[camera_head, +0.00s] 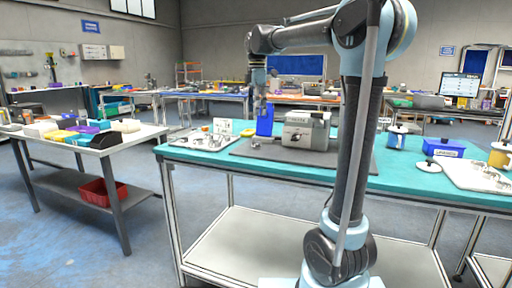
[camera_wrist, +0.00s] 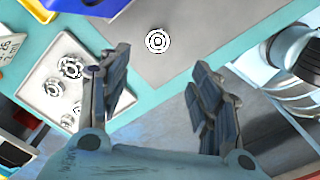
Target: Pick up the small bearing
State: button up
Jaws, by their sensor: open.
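A small round bearing (camera_wrist: 158,41) lies flat and alone on the grey mat (camera_wrist: 187,22) in the wrist view, just beyond my fingertips and between their lines. Several other ring-shaped bearings, one of them marked here (camera_wrist: 70,67), lie on a white tray (camera_wrist: 43,72) at the left. My gripper (camera_wrist: 160,62) is open with nothing between its fingers, and it is apart from the lone bearing. In the head view my gripper (camera_head: 259,104) is small and points down over the teal table near the blue bin (camera_head: 265,122); the lone bearing is too small to make out surely there.
A grey machine (camera_head: 306,130) stands on the mat right of the blue bin. The tray (camera_head: 199,139) is at the table's left end. A blue box (camera_head: 440,148) and a white board (camera_head: 478,175) are at the right. The front of the mat looks clear.

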notch_tip(320, 180, down, 8)
jog(key=shift+d+f, duration=0.15)
jog(key=shift+f, duration=0.05)
jog(key=shift+w+a+f, duration=0.15)
jog(key=shift+f, duration=1.2)
jog(key=shift+w+a+f, duration=0.1)
jog(key=shift+f, duration=1.2)
jog(key=c, duration=1.2)
